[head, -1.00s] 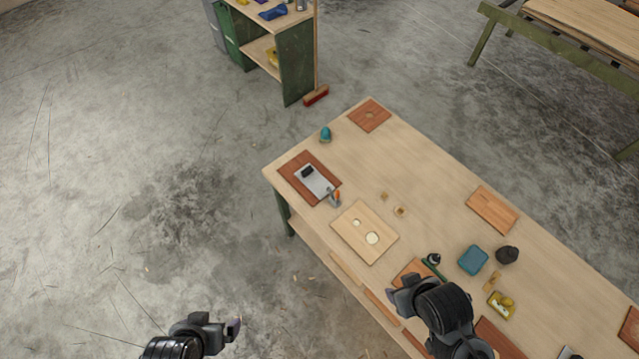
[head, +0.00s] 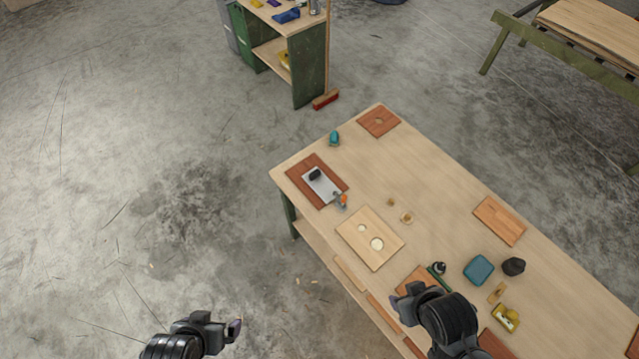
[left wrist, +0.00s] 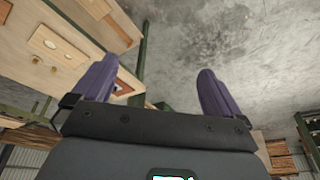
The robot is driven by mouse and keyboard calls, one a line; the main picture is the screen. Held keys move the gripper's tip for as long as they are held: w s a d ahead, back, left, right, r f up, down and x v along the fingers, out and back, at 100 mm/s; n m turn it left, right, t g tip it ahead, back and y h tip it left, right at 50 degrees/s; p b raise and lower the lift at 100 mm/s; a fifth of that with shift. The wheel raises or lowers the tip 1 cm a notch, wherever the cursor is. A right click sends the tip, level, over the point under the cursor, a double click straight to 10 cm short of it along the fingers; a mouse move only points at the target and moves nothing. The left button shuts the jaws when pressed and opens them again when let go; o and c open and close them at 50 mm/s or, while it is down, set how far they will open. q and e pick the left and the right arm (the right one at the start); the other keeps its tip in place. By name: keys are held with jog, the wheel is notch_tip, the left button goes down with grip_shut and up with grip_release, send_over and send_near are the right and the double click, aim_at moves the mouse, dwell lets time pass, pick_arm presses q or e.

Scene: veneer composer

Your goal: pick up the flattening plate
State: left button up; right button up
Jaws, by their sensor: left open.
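The flattening plate, seemingly the grey metal plate with a black handle (head: 325,188), lies on a reddish-brown veneer sheet (head: 298,178) at the table's left end in the head view. My left gripper (head: 236,326) is open and empty, off the table over the floor, well short of the plate. Its two purple fingers stand wide apart in the left wrist view (left wrist: 157,85), with nothing between them. My right gripper (head: 400,300) is near the table's front edge by a brown sheet; whether its jaws are open is unclear.
An orange-tipped tool (head: 341,201) lies at the plate's lower right corner. A pale board with round inlays (head: 358,247) lies to the right of it. A teal object (head: 334,138) stands behind. The table (head: 440,190) has clear room in its middle. Floor lies left of it.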

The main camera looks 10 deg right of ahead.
pick_arm(q)
jog(key=shift+d, duration=0.15)
jog(key=shift+c, duration=0.5)
jog(key=c, duration=0.7)
jog(key=shift+c, duration=0.2)
